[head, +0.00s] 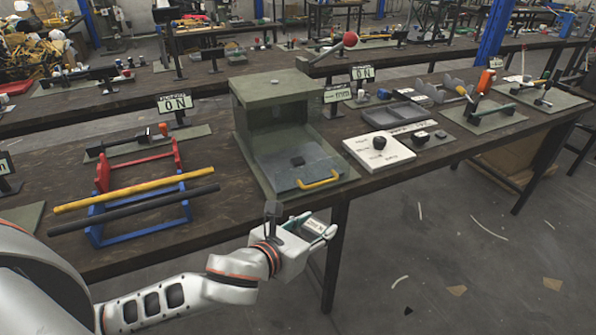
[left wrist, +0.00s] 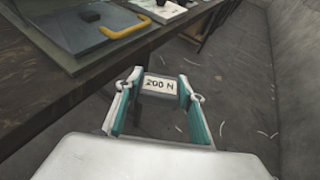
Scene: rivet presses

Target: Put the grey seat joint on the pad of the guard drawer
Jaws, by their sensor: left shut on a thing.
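My left gripper (head: 318,228) is in front of the table edge, below and right of the drawer, over open floor. It is shut on a small grey block with a white plate reading "200 N" (left wrist: 160,87), which I take for the grey seat joint. The block sits between the teal fingertips. The guard drawer (head: 280,176) is out at the front of the green-grey press housing (head: 275,90), with a yellow handle (head: 319,180). A small dark pad (head: 297,160) lies bare on the drawer. The drawer's front corner also shows in the left wrist view (left wrist: 80,38). My right gripper is out of view.
A red and blue rack (head: 120,225) with yellow and black bars stands left of the press. A white panel with a black knob (head: 379,143) is to its right. A red-ball lever (head: 349,40) rises behind it.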

